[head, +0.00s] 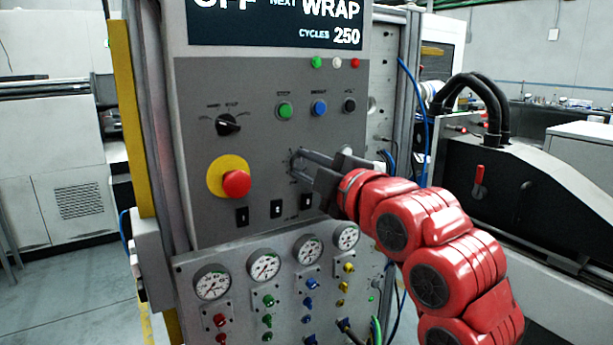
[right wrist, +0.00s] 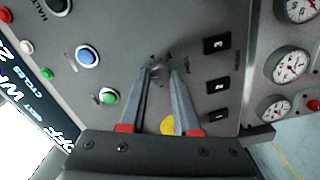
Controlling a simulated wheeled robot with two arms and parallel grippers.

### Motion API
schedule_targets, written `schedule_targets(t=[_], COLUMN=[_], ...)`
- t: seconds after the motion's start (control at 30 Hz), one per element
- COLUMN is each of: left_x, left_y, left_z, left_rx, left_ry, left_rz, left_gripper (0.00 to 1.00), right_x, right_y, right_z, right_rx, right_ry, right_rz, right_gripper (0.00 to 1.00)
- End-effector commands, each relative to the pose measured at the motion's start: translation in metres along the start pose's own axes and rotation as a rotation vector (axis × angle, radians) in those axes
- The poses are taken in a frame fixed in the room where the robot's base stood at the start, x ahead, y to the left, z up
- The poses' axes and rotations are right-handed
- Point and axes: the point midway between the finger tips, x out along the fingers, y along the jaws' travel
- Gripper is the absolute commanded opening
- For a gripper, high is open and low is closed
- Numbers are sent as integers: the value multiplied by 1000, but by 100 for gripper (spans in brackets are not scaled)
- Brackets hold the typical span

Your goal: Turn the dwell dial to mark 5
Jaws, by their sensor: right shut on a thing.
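The dwell dial (right wrist: 158,70) is a small knob on the grey control panel (head: 262,90), with short marks around it. In the right wrist view it sits between the tips of my right gripper (right wrist: 159,76), which is shut on it. In the head view my red right arm reaches in from the right and the gripper (head: 300,158) meets the panel at the dial. The fingers hide most of the dial, so I cannot read which mark it points to. My left gripper is not in view.
A red emergency knob on a yellow disc (head: 236,184) and a black selector (head: 228,124) are left of the dial. Green (head: 285,110) and blue (head: 319,108) buttons are above. Black numbered switches (head: 277,208) and pressure gauges (head: 264,265) are below.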

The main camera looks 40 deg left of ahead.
Motion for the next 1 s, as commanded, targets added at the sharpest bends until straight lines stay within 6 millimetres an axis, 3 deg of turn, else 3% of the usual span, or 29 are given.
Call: schedule_targets(t=[0.33,0.87,0.9,1.0], left_x=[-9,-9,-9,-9], left_y=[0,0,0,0], left_z=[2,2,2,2], left_rx=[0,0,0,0], left_ry=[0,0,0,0], left_rz=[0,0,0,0], left_gripper=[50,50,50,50], right_x=[0,0,0,0], right_y=[-1,-1,-1,-1], right_z=[0,0,0,0], right_rx=[-132,-153,-153,-153], right_ry=[1,1,1,1], right_rz=[-2,-2,-2,-2], right_gripper=[0,0,36,54])
